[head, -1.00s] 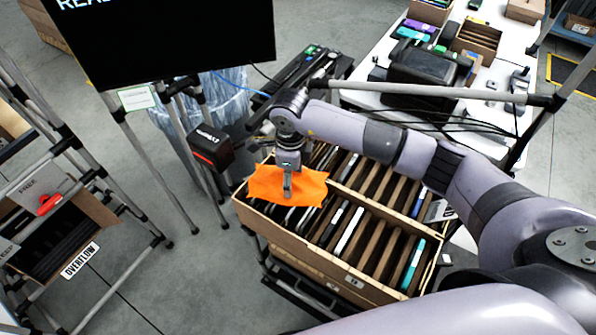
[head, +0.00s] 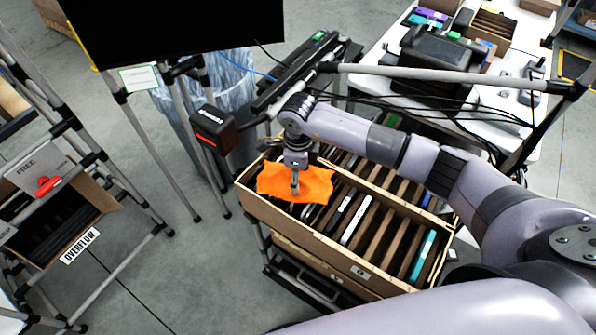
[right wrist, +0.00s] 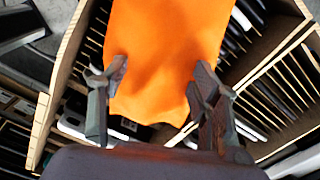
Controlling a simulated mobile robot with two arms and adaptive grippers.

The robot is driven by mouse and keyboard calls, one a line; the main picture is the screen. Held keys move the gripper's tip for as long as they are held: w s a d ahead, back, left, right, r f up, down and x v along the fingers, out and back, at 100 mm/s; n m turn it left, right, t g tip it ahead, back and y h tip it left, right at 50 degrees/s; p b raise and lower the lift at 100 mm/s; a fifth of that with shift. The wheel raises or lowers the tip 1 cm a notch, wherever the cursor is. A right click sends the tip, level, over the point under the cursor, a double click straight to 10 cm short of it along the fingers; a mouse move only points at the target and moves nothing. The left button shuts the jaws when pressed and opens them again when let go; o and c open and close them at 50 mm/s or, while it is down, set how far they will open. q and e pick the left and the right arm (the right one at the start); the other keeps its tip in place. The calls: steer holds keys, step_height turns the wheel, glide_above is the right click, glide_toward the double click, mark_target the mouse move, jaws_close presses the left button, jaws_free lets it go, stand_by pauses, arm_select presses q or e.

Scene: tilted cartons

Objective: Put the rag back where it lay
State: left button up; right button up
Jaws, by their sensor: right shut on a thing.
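The orange rag (head: 318,184) is spread over the left end of a divided cardboard carton (head: 310,246). My right gripper (head: 295,190) comes down onto the rag from above and is shut on it. In the right wrist view the rag (right wrist: 165,40) runs up between and beyond the fingers (right wrist: 159,72), with carton dividers showing on both sides. I cannot tell whether the rag touches the items under it. My left gripper is not in view.
The carton holds several upright slim devices between dividers. A black screen (head: 170,25) on a stand and a black and red box (head: 213,128) are to the left. A white table (head: 500,120) is behind.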

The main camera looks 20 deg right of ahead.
steer(key=shift+f+b, duration=0.5)
stand_by(0.3)
steer(key=o, duration=1.1)
